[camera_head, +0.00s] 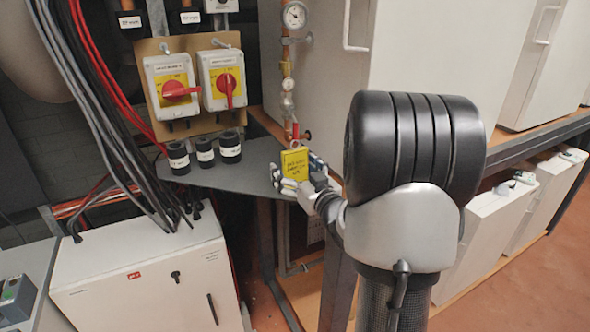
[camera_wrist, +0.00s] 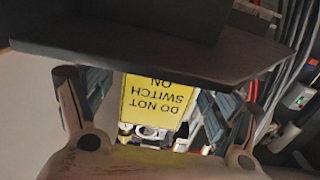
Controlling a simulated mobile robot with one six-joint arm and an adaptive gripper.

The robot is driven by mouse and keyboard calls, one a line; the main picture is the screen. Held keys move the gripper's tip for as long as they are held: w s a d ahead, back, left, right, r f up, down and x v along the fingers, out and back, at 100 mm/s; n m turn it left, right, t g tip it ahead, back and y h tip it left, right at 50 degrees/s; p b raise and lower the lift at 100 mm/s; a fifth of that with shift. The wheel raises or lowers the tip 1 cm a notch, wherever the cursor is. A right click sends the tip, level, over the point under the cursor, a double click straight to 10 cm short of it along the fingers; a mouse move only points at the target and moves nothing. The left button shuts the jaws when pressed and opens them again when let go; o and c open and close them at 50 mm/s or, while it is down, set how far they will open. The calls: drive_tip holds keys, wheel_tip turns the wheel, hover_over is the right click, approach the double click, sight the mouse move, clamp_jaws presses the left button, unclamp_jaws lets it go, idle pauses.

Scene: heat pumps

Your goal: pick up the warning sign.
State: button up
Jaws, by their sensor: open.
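The warning sign (camera_head: 295,163) is a small yellow plate with dark lettering, upright near the right end of a grey shelf. In the wrist view the sign (camera_wrist: 158,103) appears upside down and reads "DO NOT SWITCH ON". A red piece shows just above it in the head view. My gripper (camera_head: 300,188) is open at the sign's lower part. In the wrist view its two fingers (camera_wrist: 153,100) stand on either side of the sign, with gaps visible. I cannot tell the exact depth between the fingertips and the sign.
The grey shelf (camera_head: 235,178) holds several black cylinders (camera_head: 205,153) to the left. Behind are two red-and-yellow rotary switches (camera_head: 174,88) and a vertical pipe with gauges (camera_head: 294,16). A large pale cabinet (camera_head: 345,70) stands close on the right. Black cables (camera_head: 95,100) hang at left.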

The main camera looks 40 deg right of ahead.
drive_tip(key=shift+c, duration=0.4)
drive_tip(key=c, duration=1.1)
drive_tip(key=shift+o, duration=0.2)
wheel_tip(320, 180, up, 20)
drive_tip(key=p, duration=0.5)
drive_tip(key=shift+p, duration=0.3)
